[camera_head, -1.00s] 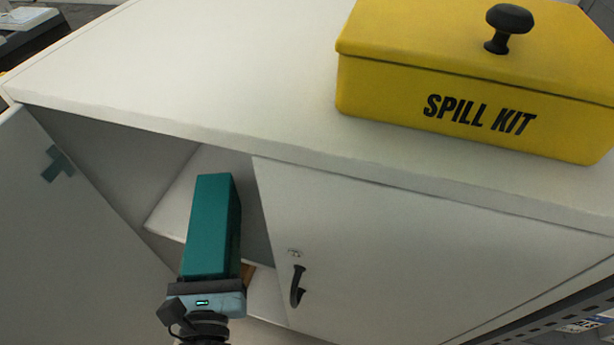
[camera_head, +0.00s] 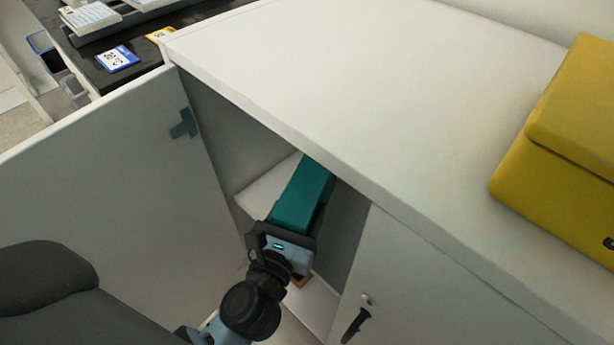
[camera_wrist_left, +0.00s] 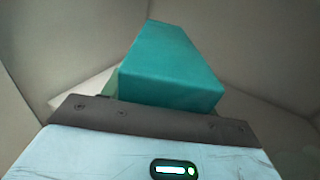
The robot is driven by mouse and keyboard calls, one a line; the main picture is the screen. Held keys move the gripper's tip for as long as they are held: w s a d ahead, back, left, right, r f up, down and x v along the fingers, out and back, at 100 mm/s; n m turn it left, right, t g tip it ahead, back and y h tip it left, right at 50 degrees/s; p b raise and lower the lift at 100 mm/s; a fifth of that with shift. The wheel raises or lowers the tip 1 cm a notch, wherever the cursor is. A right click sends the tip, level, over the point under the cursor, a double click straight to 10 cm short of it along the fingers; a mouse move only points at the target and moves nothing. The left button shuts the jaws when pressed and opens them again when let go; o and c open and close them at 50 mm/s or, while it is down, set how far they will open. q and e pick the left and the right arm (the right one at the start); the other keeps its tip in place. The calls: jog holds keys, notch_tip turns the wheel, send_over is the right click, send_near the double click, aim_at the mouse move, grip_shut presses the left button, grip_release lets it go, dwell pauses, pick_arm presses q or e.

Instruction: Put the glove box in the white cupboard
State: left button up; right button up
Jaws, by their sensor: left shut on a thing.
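The teal glove box (camera_head: 304,196) is held by my left gripper (camera_head: 284,232) in the opening of the white cupboard (camera_head: 300,60). Its far end reaches under the cupboard top, above or on the inner shelf (camera_head: 262,193); I cannot tell whether it touches the shelf. In the left wrist view the box (camera_wrist_left: 172,68) fills the middle, with pale cupboard walls around it. The gripper's fingertips are hidden behind the gripper body and the box. The right door (camera_head: 420,285) is closed. My right gripper is not in view.
A yellow spill kit box (camera_head: 565,150) stands on the cupboard top at the right. A dark surface with labelled items (camera_head: 118,58) lies beyond the open door.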

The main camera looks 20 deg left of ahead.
aim_at(300, 166)
pick_arm(q)
jog(key=w+a, duration=0.1)
jog(key=w, duration=0.2)
jog(key=w+a, duration=0.2)
jog(key=w, duration=0.1)
jog(key=w+a+f+b, duration=0.1)
jog(key=w, duration=0.3)
jog(key=shift+a, duration=0.35)
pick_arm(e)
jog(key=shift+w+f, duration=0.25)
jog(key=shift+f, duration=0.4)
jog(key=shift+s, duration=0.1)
